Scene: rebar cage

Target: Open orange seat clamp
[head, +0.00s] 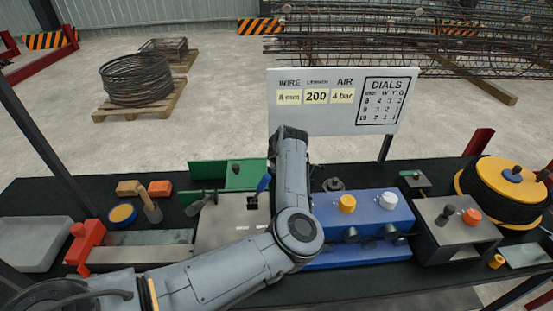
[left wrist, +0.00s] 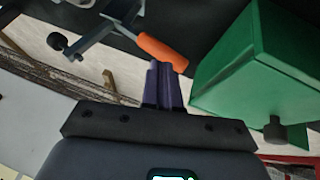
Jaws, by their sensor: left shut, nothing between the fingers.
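An orange handle (left wrist: 160,49) shows in the left wrist view, joined to a grey metal clamp part (left wrist: 92,42) that has a black knob (left wrist: 57,42). My left gripper (left wrist: 164,72) is shut and empty, its dark fingertips close to the orange handle's lower right end. I cannot tell whether they touch it. In the head view my left arm reaches in from the left and bends up over the middle of the bench. Its fingertips and the orange handle are hidden there. My right gripper is not in view.
A green block (left wrist: 255,70) stands right of my fingers in the left wrist view. In the head view, a green bracket (head: 215,174), blue unit (head: 370,245), grey box (head: 455,230), black-and-yellow reel (head: 495,195) and red clamp (head: 88,240) crowd the bench. A sign board (head: 330,115) stands behind.

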